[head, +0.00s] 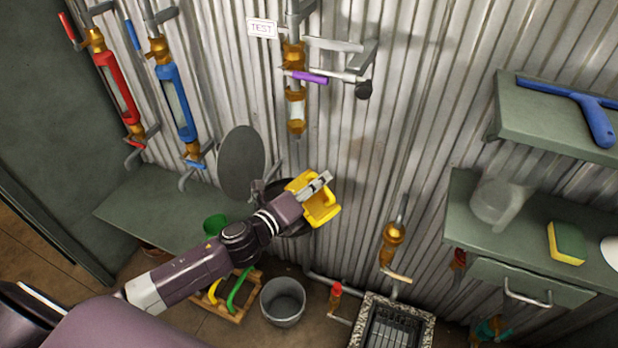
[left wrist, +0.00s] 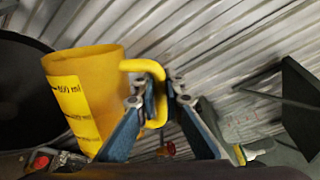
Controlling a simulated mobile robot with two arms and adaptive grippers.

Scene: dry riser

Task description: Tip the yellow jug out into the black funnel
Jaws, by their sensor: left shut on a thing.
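The yellow jug (head: 322,211) is at the end of my left arm in the head view. My left gripper (head: 316,184) is shut on its handle. In the left wrist view the jug (left wrist: 88,95) shows a measuring label, and the fingers (left wrist: 160,88) close around the handle. The black funnel (head: 296,232) is partly hidden behind the jug and my arm in the head view. A dark round shape (left wrist: 22,85), likely the funnel, lies beside the jug in the left wrist view. I cannot see the jug's contents. My right gripper is out of view.
A grey disc (head: 242,162) stands left of the jug. A pipe with a purple lever (head: 308,77) hangs above. A grey bucket (head: 283,301) and a drain grate (head: 395,325) are below. Shelves with a clear pitcher (head: 497,201) and a sponge (head: 566,242) are at right.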

